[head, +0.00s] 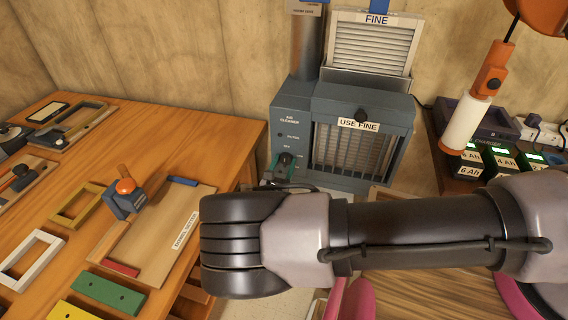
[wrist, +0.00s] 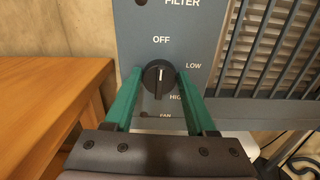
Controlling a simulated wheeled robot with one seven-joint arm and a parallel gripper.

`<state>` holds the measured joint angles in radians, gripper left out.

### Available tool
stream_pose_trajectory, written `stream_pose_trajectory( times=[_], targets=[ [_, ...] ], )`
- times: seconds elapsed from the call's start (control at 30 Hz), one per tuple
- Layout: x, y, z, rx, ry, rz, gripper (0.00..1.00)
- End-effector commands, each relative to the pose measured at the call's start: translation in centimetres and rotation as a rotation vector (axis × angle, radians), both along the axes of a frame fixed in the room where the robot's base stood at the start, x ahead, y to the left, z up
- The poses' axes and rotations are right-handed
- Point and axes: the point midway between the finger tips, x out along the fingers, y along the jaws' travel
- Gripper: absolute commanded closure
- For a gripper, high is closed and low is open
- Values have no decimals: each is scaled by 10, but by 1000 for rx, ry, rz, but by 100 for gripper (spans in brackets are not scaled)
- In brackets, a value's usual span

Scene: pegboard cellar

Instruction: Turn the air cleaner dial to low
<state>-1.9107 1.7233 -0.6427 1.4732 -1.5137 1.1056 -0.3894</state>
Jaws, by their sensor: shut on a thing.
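The air cleaner (head: 292,105) is a grey-blue cabinet against the wall, with a labelled control strip on its left side. Its dial (wrist: 159,84) is a round black knob with a white pointer line. The line points up, about at OFF; LOW is printed to the upper right and HIGH to the lower right. My gripper (wrist: 160,75) has its green fingers shut on the dial, one on each side.
A wooden bench (head: 225,140) with a board, frames and blocks stands to the left. A filter marked FINE (head: 372,45) stands on top of the cleaner. Battery chargers (head: 478,172) and a hanging orange-handled tool (head: 490,75) are at the right.

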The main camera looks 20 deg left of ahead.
Motion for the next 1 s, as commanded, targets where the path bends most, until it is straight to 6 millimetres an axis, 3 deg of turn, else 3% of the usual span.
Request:
stream_pose_trajectory(
  times=[0.27, 1.0],
  targets=[
    [-1, -1, 0, 177, 21, 0, 99],
    [-1, -3, -2, 859, 98, 0, 99]
  ],
)
